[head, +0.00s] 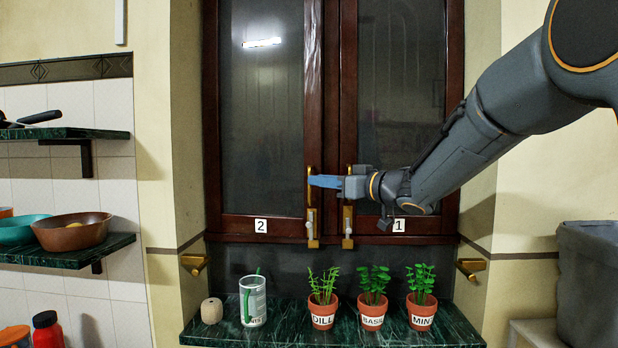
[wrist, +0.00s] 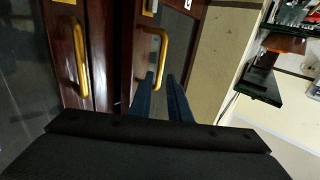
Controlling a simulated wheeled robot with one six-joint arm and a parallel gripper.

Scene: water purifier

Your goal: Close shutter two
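Shutter two (head: 262,120) is the left dark wooden panel with glass, marked by a white "2" label (head: 261,226). It looks about flush with its frame; I cannot tell if it is fully shut. Its brass handle (head: 309,190) is on its right edge and also shows in the wrist view (wrist: 165,50). My gripper (head: 325,181) reaches in from the right with its blue fingers at this handle. In the wrist view my gripper (wrist: 163,88) has a gap between its fingers, close to the handle's end. Contact with the handle is unclear.
Shutter one (head: 400,110), labelled "1", is on the right with its own brass handle (wrist: 82,60). A green marble sill (head: 290,336) below holds potted herbs (head: 373,312) and a can (head: 252,302). Brass latches (head: 312,228) sit under the handles. Shelves (head: 70,245) stand at left.

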